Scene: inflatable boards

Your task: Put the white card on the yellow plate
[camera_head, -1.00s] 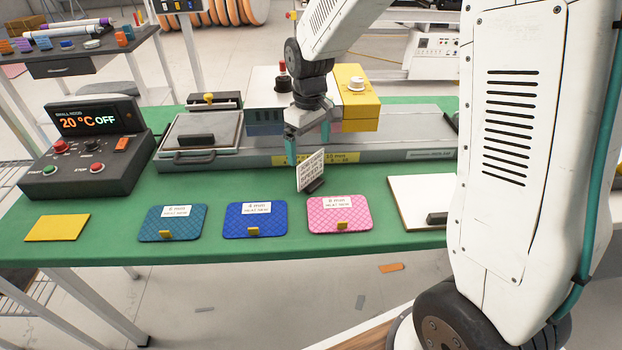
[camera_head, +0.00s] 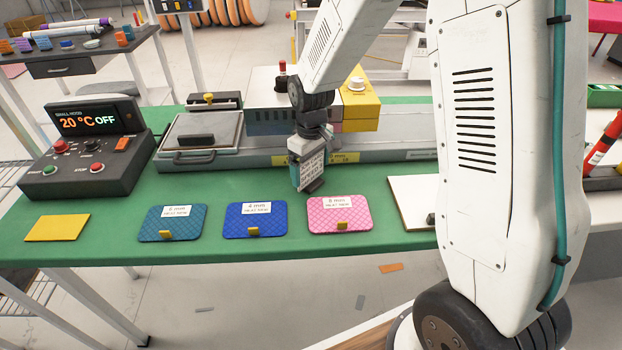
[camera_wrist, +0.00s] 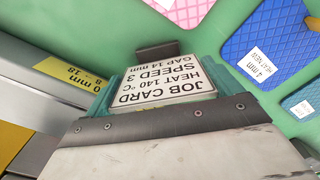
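The white card (camera_head: 311,168) stands tilted in a small dark holder on the green table, behind the pink pad. In the wrist view the card (camera_wrist: 155,92) shows upside-down "JOB CARD" print and lies between the teal fingers. My gripper (camera_head: 302,164) is down at the card, with a teal finger showing at its left and the card hiding much of the rest. Whether the fingers press on the card is not clear. The yellow plate (camera_head: 57,228) lies flat and bare at the table's front left.
Teal (camera_head: 173,223), blue (camera_head: 255,220) and pink (camera_head: 340,215) pads lie along the table's front. A control box (camera_head: 85,160) stands behind the yellow plate. A long grey machine (camera_head: 230,153) lies behind the card. A white board (camera_head: 412,205) is at the right.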

